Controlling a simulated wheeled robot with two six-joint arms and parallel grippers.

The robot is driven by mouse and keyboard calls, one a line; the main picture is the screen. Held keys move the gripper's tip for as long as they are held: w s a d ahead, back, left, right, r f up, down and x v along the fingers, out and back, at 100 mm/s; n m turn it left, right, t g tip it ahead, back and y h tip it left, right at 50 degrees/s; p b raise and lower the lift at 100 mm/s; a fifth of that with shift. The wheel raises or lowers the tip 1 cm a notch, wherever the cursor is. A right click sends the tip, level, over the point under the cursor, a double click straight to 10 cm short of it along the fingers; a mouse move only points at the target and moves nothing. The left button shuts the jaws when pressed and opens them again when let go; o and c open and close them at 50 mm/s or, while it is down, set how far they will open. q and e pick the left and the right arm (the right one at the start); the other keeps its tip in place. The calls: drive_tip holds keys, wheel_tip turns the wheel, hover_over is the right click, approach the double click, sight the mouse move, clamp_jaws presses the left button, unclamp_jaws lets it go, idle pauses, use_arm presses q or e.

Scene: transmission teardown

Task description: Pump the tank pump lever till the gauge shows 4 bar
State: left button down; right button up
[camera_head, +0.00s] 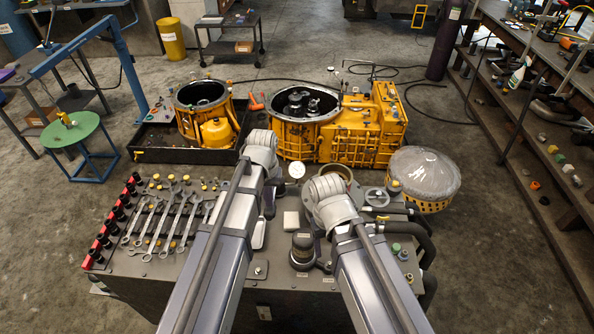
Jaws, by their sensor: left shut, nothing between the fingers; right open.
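A round white dial that looks like the gauge (297,170) stands at the bench's far edge, between my arms. Its needle and numbers are too small to read. A dark upright cylinder (302,247) with a pale label stands on the grey bench (258,269), between my arms; it may belong to the tank pump. I cannot make out the pump lever clearly. My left arm reaches up from the bottom to a pale joint beside the dial. My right arm reaches to a pale joint right of the cylinder. The arms hide both grippers' fingers, so I see no contact.
Wrenches (161,222) and a red socket rail (112,221) fill the bench's left side. A brass ring (335,174), valve handwheel (377,197) and black hoses (414,232) lie right. Yellow transmission housings (357,137) stand beyond. A green stool (70,130) stands left.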

use_arm(q)
drive_tip(key=shift+f, duration=0.15)
wheel_tip(320, 180, down, 8)
drive_tip(key=b, duration=0.8)
wheel_tip(320, 180, up, 8)
drive_tip(key=p, duration=0.8)
drive_tip(key=shift+r, duration=0.2)
wheel_tip(320, 180, up, 6)
drive_tip(key=p, duration=0.6)
drive_tip(key=shift+f, duration=0.1)
